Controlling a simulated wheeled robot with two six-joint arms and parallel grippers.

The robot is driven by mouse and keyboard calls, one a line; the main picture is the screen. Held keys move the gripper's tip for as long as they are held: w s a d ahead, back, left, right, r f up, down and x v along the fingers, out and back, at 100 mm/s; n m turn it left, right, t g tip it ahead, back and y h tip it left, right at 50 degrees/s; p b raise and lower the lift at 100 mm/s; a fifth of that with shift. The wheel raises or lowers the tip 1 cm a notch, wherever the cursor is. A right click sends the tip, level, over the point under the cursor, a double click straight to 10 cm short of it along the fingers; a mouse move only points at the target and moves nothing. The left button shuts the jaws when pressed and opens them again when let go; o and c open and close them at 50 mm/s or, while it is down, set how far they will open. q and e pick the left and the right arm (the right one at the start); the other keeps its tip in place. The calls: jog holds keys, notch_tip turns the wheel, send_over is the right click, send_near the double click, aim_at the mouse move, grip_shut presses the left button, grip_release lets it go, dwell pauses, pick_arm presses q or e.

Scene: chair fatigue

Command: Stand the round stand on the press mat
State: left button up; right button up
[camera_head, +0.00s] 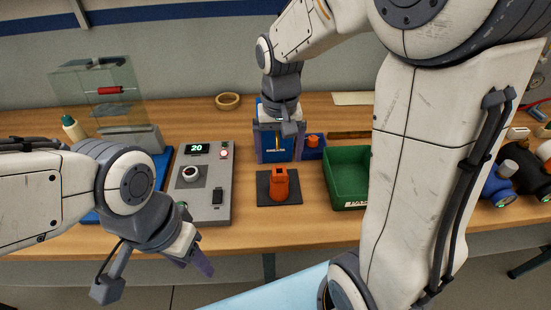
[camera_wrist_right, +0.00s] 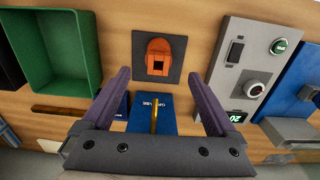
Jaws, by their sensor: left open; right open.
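An orange holder (camera_head: 280,185) with a rounded back and a square opening stands upright on a dark square mat (camera_head: 262,198). The holder (camera_wrist_right: 158,47) and mat (camera_wrist_right: 138,40) also show in the right wrist view. A smaller orange piece (camera_head: 313,141) sits in a blue bin (camera_head: 314,154); I cannot tell which orange piece is the round stand. My right gripper (camera_head: 280,158) is open and points down behind the mat, its fingers on either side of a blue lettered box (camera_head: 277,149), apart from the holder. My left gripper (camera_head: 193,262) is open and empty at the table's front edge.
A grey console (camera_head: 211,207) with a lit display is left of the mat. A green bin (camera_head: 343,205) is to its right. A tape roll (camera_head: 228,101) lies behind. A clear-fronted machine (camera_head: 125,138) stands far left; round blue and black items (camera_head: 497,186) lie far right.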

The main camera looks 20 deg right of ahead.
jog(key=s+a+n, duration=0.5)
jog(key=s+a, duration=0.1)
jog(key=s, duration=0.3)
jog(key=s+a+n+y, duration=0.1)
jog(key=s+a+n, duration=0.4)
jog(key=s, duration=0.4)
jog(key=shift+a, duration=0.6)
jog(key=shift+f, duration=0.1)
